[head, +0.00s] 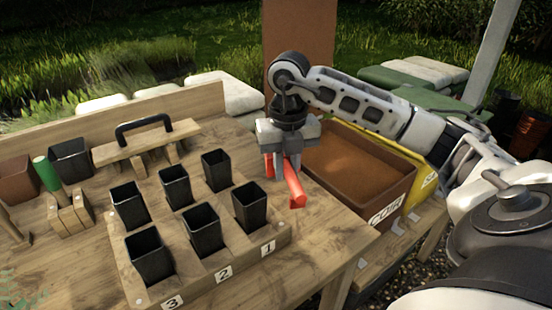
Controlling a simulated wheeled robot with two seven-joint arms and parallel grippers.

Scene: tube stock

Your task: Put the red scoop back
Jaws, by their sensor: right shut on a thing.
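The red scoop (294,189) is at the table's right part, between the black pots and the brown bin. My right gripper (285,172) points down from above and is shut on the scoop. The fingers hide part of the scoop, and one end slants toward the front. I cannot tell whether the scoop touches the tabletop. My left gripper is not in view.
A brown bin (394,204) labelled COIR stands right of the scoop. Several black pots (249,205) sit in a wooden rack (211,258) numbered 1 to 3. A black-handled wooden tool (145,143) and a green-handled one (46,174) stand at the left.

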